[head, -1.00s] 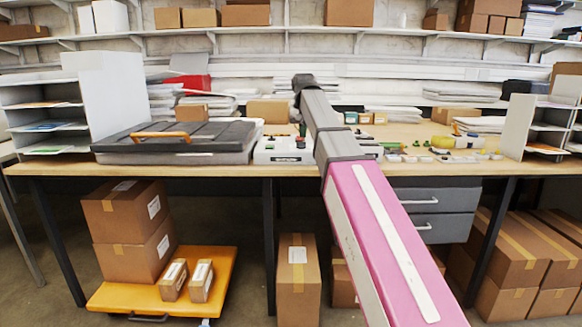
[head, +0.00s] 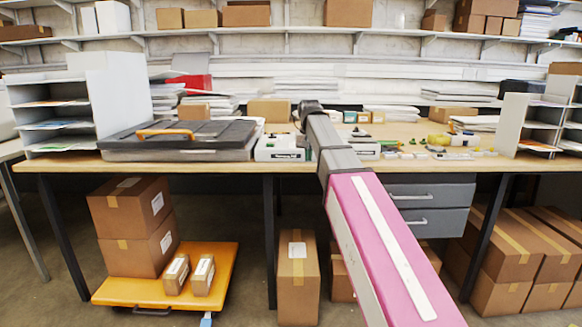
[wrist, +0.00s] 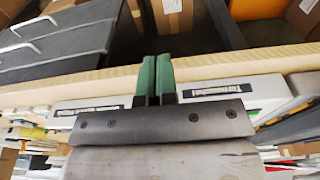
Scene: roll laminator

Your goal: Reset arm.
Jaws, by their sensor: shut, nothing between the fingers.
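My gripper (wrist: 153,78) shows in the wrist view with its two green fingers close together and nothing between them. It is near the front edge of the workbench (wrist: 60,97). In the head view my arm reaches toward the bench and hides the gripper. A white laminator-like unit (head: 281,148) with a dark label stands on the bench left of my arm; a labelled white front (wrist: 222,91) shows beside the fingers in the wrist view. Another pale unit (head: 366,151) shows partly behind my arm. I cannot tell whether the fingers touch anything.
A large dark-lidded machine (head: 180,140) with an orange handle stands on the bench at left. Small parts and a yellow tape roll (head: 440,139) lie at right. Grey drawers (head: 430,204) hang below. An orange trolley (head: 215,258) and cartons stand on the floor.

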